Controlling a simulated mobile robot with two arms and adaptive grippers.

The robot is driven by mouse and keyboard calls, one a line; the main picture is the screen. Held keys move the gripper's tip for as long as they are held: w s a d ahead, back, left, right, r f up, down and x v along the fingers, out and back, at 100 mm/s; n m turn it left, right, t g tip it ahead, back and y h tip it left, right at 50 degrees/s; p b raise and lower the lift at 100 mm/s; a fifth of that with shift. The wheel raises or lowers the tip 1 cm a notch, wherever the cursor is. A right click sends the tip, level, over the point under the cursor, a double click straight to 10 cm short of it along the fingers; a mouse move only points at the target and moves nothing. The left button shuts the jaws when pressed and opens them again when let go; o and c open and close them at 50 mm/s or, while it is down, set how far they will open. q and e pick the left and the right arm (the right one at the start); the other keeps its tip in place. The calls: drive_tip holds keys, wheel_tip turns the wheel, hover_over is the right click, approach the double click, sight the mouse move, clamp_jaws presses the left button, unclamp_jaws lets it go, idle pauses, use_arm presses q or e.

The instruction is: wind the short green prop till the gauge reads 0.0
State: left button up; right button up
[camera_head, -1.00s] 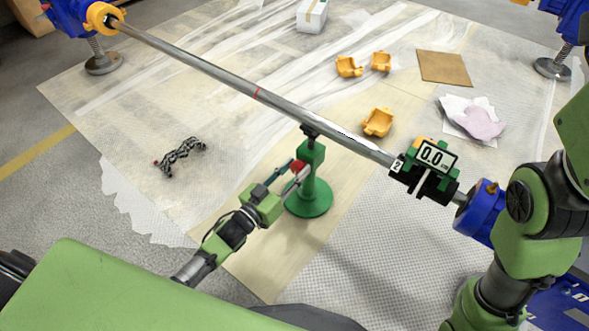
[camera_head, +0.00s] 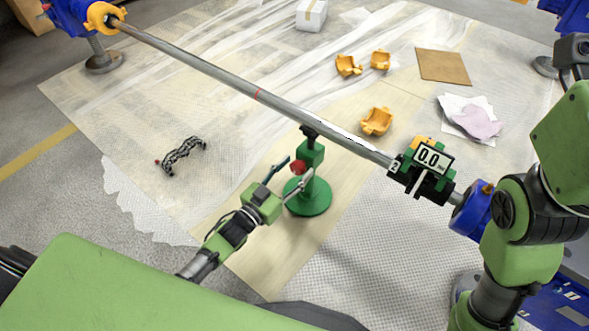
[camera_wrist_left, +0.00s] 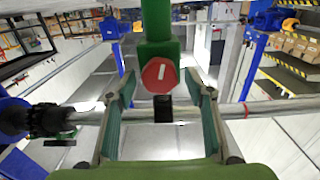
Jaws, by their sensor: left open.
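The short green prop (camera_head: 315,190) stands upright on its round base under the long steel shaft (camera_head: 215,72), its dark head at the shaft's underside. Its red knob (camera_head: 298,167) faces my left gripper and shows in the left wrist view (camera_wrist_left: 159,76) as a red hexagon with a white mark. My left gripper (camera_head: 296,172) is open, one finger on each side of the knob, apart from it; the fingers also show in the left wrist view (camera_wrist_left: 162,112). The gauge (camera_head: 432,158) on the shaft's right end reads 0.0. My right gripper is not visible.
Several orange half-shells (camera_head: 377,121) lie beyond the shaft. A brown board (camera_head: 443,67), a pinkish cloth (camera_head: 477,121) and a white box (camera_head: 311,15) lie farther back. A black-and-white cable-like thing (camera_head: 182,155) lies left. Blue stands hold the shaft's ends.

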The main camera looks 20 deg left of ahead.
use_arm(q)
drive_tip(key=v, duration=1.2)
drive_tip(key=shift+r, duration=0.1)
idle(1.6)
